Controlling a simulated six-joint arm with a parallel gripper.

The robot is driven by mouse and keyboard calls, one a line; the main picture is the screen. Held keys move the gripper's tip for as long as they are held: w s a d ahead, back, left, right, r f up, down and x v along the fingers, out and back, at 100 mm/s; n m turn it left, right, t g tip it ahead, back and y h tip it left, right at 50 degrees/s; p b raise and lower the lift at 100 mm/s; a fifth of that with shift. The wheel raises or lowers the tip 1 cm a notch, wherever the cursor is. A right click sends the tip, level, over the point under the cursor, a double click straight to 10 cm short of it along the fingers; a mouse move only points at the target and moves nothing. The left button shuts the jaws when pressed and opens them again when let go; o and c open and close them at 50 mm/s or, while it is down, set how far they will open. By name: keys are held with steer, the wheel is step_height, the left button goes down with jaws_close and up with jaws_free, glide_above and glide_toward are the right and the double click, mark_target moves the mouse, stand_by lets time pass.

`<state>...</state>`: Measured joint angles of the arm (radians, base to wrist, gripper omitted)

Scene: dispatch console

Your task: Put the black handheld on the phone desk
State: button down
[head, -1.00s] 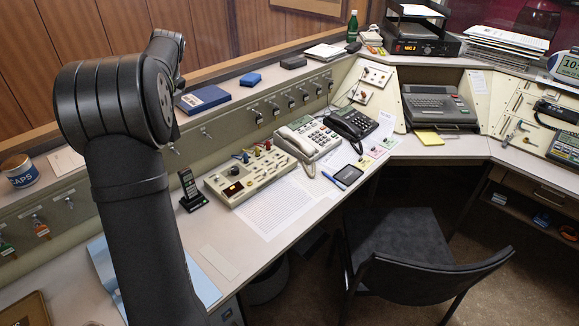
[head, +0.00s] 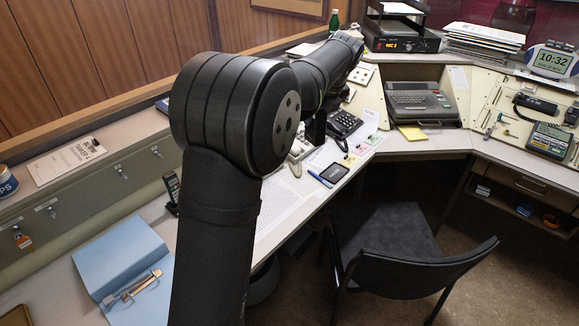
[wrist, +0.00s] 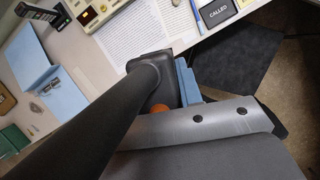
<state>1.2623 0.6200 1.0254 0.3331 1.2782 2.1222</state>
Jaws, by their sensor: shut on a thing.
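The black handheld (wrist: 153,78) is in my gripper (wrist: 184,84) in the wrist view. Its long dark antenna-like part runs toward the camera, and an orange spot shows near its body. My gripper has blue pieces beside the handheld and is shut on it. The phone desk (head: 311,196) lies below, and its bare top also shows in the wrist view (wrist: 82,62). A black desk phone (head: 344,122) stands on it. In the head view my arm hides the gripper's fingertips, the handheld and most of the cream phone.
A printed sheet (wrist: 130,32) and a dark pad marked CALLED (wrist: 219,13) lie near the front edge. The chair (head: 385,225) stands in front. A grey typing machine (head: 422,102) is further right.

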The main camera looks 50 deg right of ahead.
steer(key=s+d+m, duration=0.1)
steer(key=s+d, duration=0.1)
steer(key=s, duration=0.4)
step_height(320, 180, down, 18)
steer(key=r, duration=0.1)
steer(key=shift+w+d+f, duration=0.2)
steer(key=shift+w+f, duration=2.7)
steer(key=shift+f, duration=0.1)
steer(key=shift+w+d+f, duration=0.15)
steer(key=shift+w+f, duration=2.75)
steer(key=shift+f, duration=0.05)
steer(key=shift+f, duration=0.1)
steer(key=c, duration=1)
jaws_free()
steer(key=shift+f, duration=0.1)
steer(key=v, duration=1.2)
steer(key=shift+w+a, duration=0.1)
steer(key=shift+a, duration=0.1)
